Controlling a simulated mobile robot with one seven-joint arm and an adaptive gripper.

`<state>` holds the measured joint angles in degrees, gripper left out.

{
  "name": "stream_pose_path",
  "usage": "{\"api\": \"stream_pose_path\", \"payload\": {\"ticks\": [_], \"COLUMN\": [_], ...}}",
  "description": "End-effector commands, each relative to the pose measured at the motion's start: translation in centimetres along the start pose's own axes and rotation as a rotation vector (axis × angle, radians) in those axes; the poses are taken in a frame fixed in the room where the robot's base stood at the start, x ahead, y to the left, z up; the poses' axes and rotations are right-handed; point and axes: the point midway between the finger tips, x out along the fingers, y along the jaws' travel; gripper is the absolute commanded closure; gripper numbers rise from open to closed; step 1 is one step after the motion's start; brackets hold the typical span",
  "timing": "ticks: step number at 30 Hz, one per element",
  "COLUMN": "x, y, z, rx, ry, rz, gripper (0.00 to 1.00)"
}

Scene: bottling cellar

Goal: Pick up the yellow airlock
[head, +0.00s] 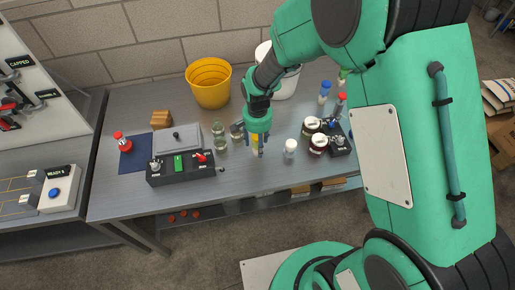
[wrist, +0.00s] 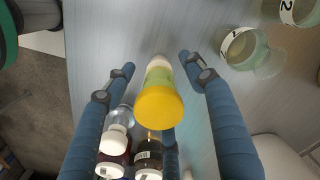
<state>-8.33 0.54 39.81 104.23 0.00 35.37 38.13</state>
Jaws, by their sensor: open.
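The yellow airlock has a yellow cap and a pale green body and shows in the wrist view (wrist: 160,107). It lies in line with the space between my gripper's fingers. My gripper (wrist: 157,63) is open, with one blue finger left of the airlock and one right of it; no contact shows. In the head view, my gripper (head: 259,151) points down over the middle of the bench. A small yellow patch beside its fingers appears to be the airlock, mostly hidden by them.
Glass jars (wrist: 243,47) stand close by, right of the fingers in the wrist view. A white-capped bottle (head: 290,148) and several lidded jars (head: 318,143) stand to the right in the head view. A yellow bucket (head: 209,83) is behind, and a switch box (head: 181,170) is left.

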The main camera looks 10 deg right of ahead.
Motion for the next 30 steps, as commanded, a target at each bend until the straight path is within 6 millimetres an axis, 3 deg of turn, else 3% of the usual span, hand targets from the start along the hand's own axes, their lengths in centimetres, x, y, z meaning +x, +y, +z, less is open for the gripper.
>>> {"api": "stream_pose_path", "payload": {"ticks": [3, 9, 26, 30], "x": [1.8, 3.3, 3.3, 3.3], "y": [0.0, 0.0, 0.0, 0.0], "z": [0.2, 0.1, 0.1, 0.1], "rx": [0.0, 0.0, 0.0, 0.0], "ry": [-0.002, -0.002, -0.001, -0.001], "rz": [0.001, 0.001, 0.001, 0.001], "gripper": [0.46, 0.46, 0.46, 0.7]}}
